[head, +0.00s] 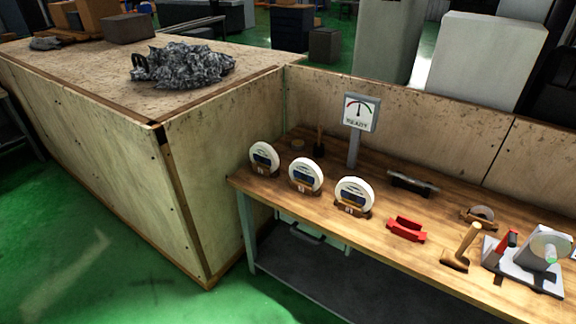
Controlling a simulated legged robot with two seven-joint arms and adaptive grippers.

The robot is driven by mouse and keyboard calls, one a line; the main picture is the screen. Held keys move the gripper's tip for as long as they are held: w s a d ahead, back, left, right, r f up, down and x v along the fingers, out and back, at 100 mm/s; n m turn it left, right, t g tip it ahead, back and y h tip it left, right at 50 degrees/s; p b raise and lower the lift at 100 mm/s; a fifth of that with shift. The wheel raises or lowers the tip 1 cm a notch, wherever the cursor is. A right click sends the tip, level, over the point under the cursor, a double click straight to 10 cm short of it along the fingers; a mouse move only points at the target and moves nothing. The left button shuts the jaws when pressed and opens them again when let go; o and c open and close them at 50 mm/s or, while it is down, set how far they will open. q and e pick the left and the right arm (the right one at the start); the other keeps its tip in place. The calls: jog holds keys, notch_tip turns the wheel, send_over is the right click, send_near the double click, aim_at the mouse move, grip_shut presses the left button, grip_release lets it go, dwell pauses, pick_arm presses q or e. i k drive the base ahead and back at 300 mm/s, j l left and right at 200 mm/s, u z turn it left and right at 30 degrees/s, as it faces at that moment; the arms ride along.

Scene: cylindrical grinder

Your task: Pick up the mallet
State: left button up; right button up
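The mallet (467,244) is on the wooden workbench (390,185), toward the right in the head view. Its light wooden handle points up and leans to the right. Its brown head rests low on the bench near the front edge. It stands just left of the grinder and right of a red part. Neither of my grippers shows in the head view.
Three white wheels on stands (305,176) line the bench's front left. A gauge sign (361,113) stands behind them. A red bracket-like part (406,229) lies left of the mallet. The small grinder (527,262) stands close on its right. A large wooden crate (120,170) is at left.

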aim_at(456, 260)
jog(key=z, duration=1.35)
